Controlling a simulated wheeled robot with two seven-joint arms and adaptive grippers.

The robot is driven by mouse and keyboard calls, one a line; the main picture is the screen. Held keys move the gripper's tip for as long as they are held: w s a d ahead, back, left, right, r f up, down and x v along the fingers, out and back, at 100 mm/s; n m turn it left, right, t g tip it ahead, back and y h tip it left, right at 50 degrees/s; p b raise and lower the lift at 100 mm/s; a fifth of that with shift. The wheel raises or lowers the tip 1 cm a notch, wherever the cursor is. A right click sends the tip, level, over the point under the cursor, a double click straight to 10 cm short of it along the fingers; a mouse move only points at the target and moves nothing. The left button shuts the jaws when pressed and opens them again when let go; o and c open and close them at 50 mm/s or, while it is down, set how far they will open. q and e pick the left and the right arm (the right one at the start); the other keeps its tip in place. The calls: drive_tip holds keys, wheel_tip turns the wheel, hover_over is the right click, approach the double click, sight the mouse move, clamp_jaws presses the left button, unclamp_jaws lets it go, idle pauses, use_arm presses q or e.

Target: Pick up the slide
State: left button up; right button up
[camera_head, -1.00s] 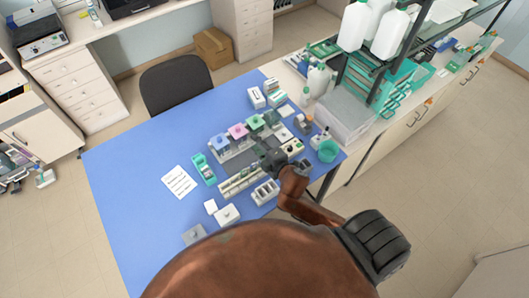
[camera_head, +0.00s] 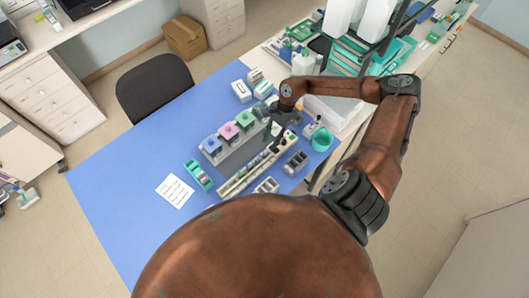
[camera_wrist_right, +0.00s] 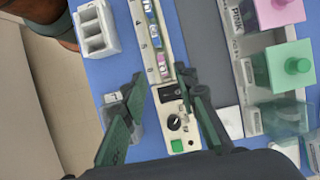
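A long cream strip device (camera_wrist_right: 180,145) carries small pieces with coloured ends (camera_wrist_right: 157,42) in a numbered row. These may be slides, but they are too small to tell, and no single slide shows clearly. The strip also shows in the head view (camera_head: 232,187). My right gripper (camera_wrist_right: 165,98) is open and empty above the strip's control end, with one finger on either side of it. In the head view the right gripper (camera_head: 277,148) points down over the strip's far end. My left gripper is not in view.
Blue, pink and green-topped staining jars (camera_head: 228,130) stand beside the strip. A white slotted rack (camera_wrist_right: 95,30) is on its other side. A teal holder (camera_head: 198,175), a white paper (camera_head: 175,191) and a teal cup (camera_head: 322,140) are nearby. The blue table's left side is clear.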

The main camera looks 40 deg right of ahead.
sight(266, 150)
drive_tip(key=p+x, duration=0.3)
drive_tip(key=x, duration=0.3)
drive_tip(key=shift+w+f, duration=0.15)
drive_tip(key=shift+w, duration=0.05)
drive_tip(key=shift+a+f, duration=0.2)
drive_tip(key=shift+f, duration=0.25)
clamp_jaws()
